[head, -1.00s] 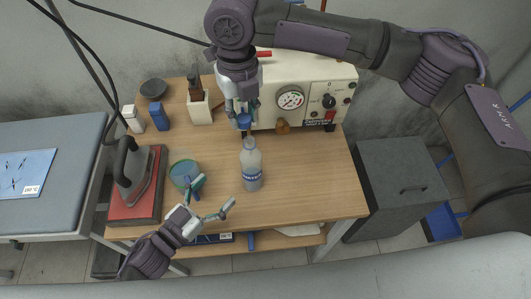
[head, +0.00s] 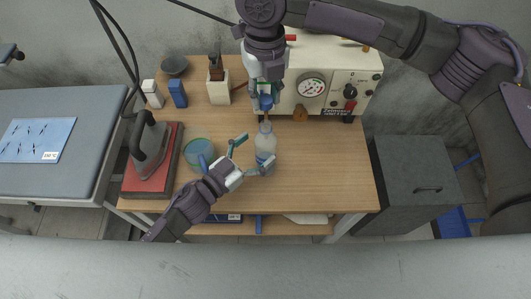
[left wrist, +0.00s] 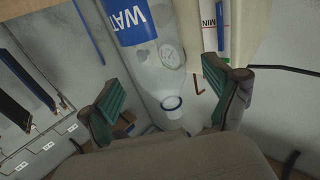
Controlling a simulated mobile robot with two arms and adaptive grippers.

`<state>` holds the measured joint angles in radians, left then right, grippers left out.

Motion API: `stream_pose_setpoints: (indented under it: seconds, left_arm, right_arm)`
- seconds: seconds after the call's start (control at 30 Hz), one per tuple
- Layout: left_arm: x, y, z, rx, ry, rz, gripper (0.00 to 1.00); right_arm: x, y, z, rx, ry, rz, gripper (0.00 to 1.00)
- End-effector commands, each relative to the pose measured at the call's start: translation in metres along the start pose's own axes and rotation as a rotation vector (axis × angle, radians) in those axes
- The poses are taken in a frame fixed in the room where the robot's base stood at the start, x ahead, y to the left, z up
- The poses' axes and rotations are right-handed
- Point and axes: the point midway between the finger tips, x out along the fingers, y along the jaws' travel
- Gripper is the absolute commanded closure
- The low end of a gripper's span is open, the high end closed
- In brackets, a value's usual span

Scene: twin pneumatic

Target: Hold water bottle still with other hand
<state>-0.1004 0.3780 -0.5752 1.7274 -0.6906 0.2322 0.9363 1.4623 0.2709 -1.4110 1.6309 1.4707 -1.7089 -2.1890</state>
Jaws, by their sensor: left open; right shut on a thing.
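The water bottle (head: 265,146), clear with a blue label, stands upright on the wooden workbench (head: 330,180). It also shows in the left wrist view (left wrist: 155,65), its open mouth with a blue ring facing the camera side. My left gripper (head: 254,155) is open, its fingers reaching to the bottle from the left. In the left wrist view the bottle lies between the two fingers' directions; I cannot tell whether they touch it. My right gripper (head: 266,94) is shut on a blue cap (head: 266,102), just above the bottle's neck.
A cream machine with a gauge (head: 330,85) stands behind the bottle. A teal-rimmed bowl (head: 199,152) and a red-based press (head: 150,170) are to the left. A holder with tools (head: 218,92) stands at the back. The bench's right side is clear.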

Motion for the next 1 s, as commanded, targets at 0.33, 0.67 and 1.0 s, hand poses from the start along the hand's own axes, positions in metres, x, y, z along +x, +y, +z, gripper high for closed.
stream_pose_setpoints:
  seconds: [0.33,0.67,1.0]
  left_arm:
    - [0.034,0.0,0.0,-0.001,0.0,0.0,0.11]
    - [0.035,0.0,0.0,-0.001,0.0,0.0,0.16]
    - [0.034,0.0,0.0,-0.001,0.0,0.0,0.72]
  right_arm:
    - [0.0,0.0,0.0,0.0,0.0,0.0,0.82]
    - [0.0,0.0,0.0,0.0,0.0,0.0,0.82]
    - [0.0,0.0,0.0,0.0,0.0,0.0,0.82]
